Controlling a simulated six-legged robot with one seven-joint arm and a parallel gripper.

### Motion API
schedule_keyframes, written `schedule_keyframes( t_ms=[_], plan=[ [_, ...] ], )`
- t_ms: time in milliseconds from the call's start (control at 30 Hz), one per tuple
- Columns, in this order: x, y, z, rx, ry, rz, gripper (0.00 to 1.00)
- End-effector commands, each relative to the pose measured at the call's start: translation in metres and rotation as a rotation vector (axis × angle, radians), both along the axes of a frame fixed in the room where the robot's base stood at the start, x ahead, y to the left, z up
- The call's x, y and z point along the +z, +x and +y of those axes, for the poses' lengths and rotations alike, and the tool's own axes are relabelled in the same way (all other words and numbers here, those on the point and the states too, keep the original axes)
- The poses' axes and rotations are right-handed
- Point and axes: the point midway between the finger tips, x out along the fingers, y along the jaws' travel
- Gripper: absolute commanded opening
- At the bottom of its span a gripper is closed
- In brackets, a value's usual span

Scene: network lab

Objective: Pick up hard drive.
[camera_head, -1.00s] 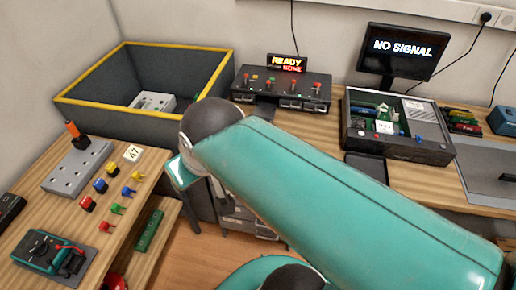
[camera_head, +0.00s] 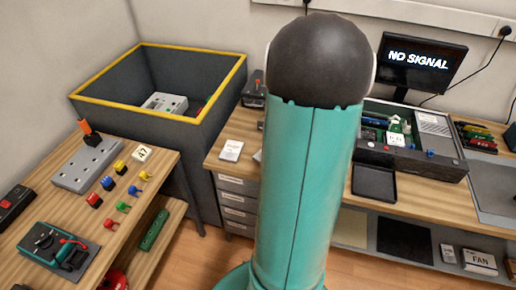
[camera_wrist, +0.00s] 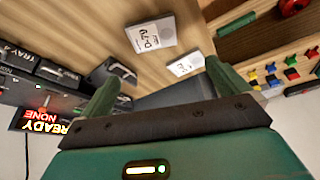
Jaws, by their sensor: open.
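My gripper (camera_wrist: 163,88) shows in the wrist view with its two green fingers wide apart and nothing between them. Two flat grey pieces with white printed labels lie on the wooden bench beyond the fingers: a larger one (camera_wrist: 150,35) and a smaller-looking one (camera_wrist: 186,64). They look like drives, but I cannot tell for certain which is the hard drive. In the head view one pale flat piece (camera_head: 231,150) lies near the bench's front edge, and another (camera_head: 257,155) is partly hidden by my arm. My gripper is hidden behind my arm there.
A yellow-rimmed dark bin (camera_head: 90,99) stands left of the bench. The READY/NONE panel (camera_wrist: 42,121) shows in the wrist view. An open device case (camera_head: 440,160) and black tray (camera_head: 374,183) are at right. A side table (camera_head: 75,215) holds small coloured parts.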

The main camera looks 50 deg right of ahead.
Motion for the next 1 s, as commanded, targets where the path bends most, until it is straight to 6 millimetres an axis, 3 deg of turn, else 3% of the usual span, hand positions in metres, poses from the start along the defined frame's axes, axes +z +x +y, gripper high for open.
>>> schedule_keyframes(
  t_ms=[133,500,733,1000],
  plan=[
    [-0.016,-0.004,-0.010,-0.004,0.000,0.000,1.00],
    [-0.076,0.023,-0.008,-0.001,0.000,0.000,1.00],
    [-0.093,0.031,-0.008,0.001,-0.001,0.000,1.00],
    [-0.129,0.043,-0.010,0.002,-0.001,0.000,1.00]
  ],
)
